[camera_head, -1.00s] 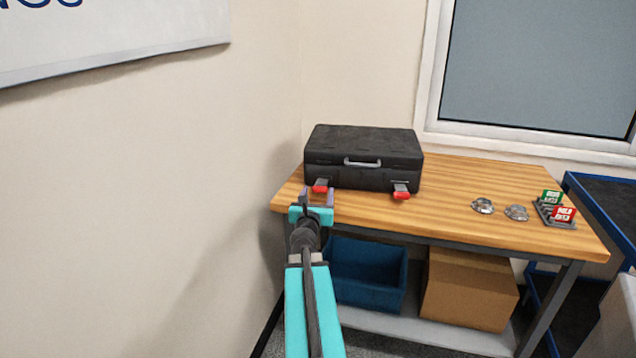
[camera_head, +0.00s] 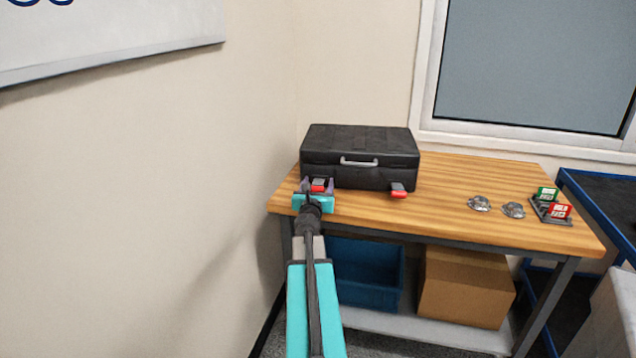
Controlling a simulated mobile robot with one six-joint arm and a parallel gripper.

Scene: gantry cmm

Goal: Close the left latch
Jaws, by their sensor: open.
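A black case (camera_head: 358,148) with a grey handle lies shut-lidded on the wooden table. Its left latch (camera_head: 318,185), grey with a red tip, sticks out from the lower front. The right latch (camera_head: 397,190) sticks out the same way. My gripper (camera_head: 318,186) is open at the left latch, with one finger on each side of its red tip. I cannot tell whether the fingers touch it. My teal gripper body covers the table edge just in front of the latch.
The wooden table (camera_head: 460,195) is clear right of the case up to two clear domes (camera_head: 496,206) and a rack with green and red blocks (camera_head: 550,205). A wall stands close on the left. A blue bin (camera_head: 365,270) and a cardboard box (camera_head: 465,285) sit below.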

